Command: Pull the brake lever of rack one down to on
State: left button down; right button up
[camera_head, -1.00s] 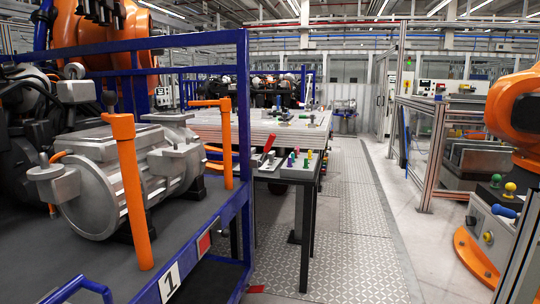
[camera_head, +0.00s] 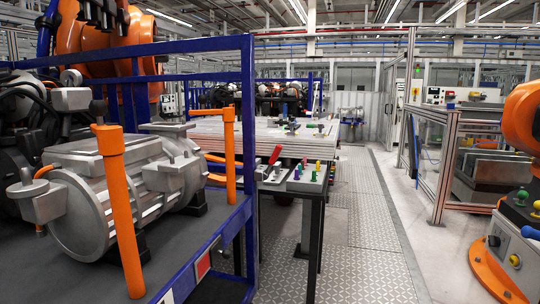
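Rack one is the blue-framed rack (camera_head: 248,130) filling the left of the head view. Its grey deck carries a silver motor-like drive unit (camera_head: 100,190) between orange posts (camera_head: 119,210). A white plate (camera_head: 166,297) on the rack's front edge is cut off by the bottom of the picture. A red and white plate (camera_head: 203,265) sits on the same edge near the corner. I cannot make out a brake lever on the rack for certain. Neither of my grippers is in view.
A small black-legged table (camera_head: 318,205) with a red-handled lever (camera_head: 275,155) and coloured knobs stands right of the rack. A metal-plated aisle (camera_head: 360,220) runs clear beyond it. A fenced cell (camera_head: 443,165) and an orange robot arm (camera_head: 522,120) are at the right.

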aim_at(277, 151)
jog(key=i+l, duration=0.1)
jog(key=i, duration=1.3)
jog(key=i+l+u, duration=0.1)
jog(key=i, duration=0.55)
